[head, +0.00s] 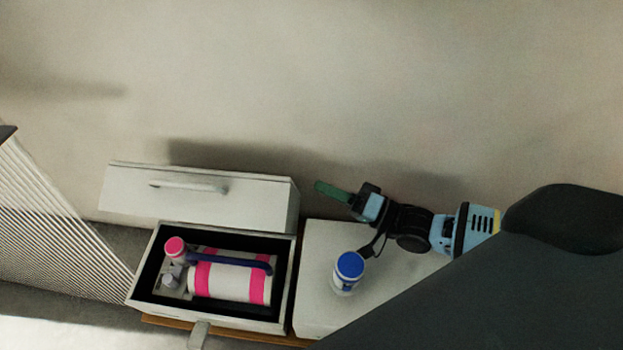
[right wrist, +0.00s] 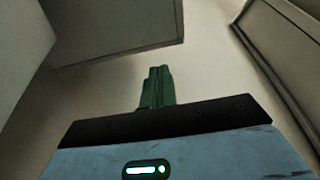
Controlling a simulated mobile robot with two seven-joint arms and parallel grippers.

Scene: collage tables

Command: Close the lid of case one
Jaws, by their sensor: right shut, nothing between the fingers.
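The white case (head: 277,325) stands open at the lower left of the head view, its lid (head: 240,205) raised at the back with a light handle (head: 188,187) on it. Inside lie a pink-and-white striped roll (head: 230,281), a dark blue bar-like object (head: 238,259) and a pink-capped bottle (head: 175,249). My right gripper (head: 330,191) is just right of the raised lid, with its green fingers together and nothing between them. The shut fingers also show in the right wrist view (right wrist: 157,87). Whether they touch the lid is unclear. My left gripper is out of view.
A white bottle with a blue lid (head: 348,272) stands on the white surface (head: 318,265) right of the case, below my right forearm. A ribbed panel (head: 50,225) is at the far left. A bare wall (head: 330,80) rises behind. Pale panels flank the fingers in the wrist view.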

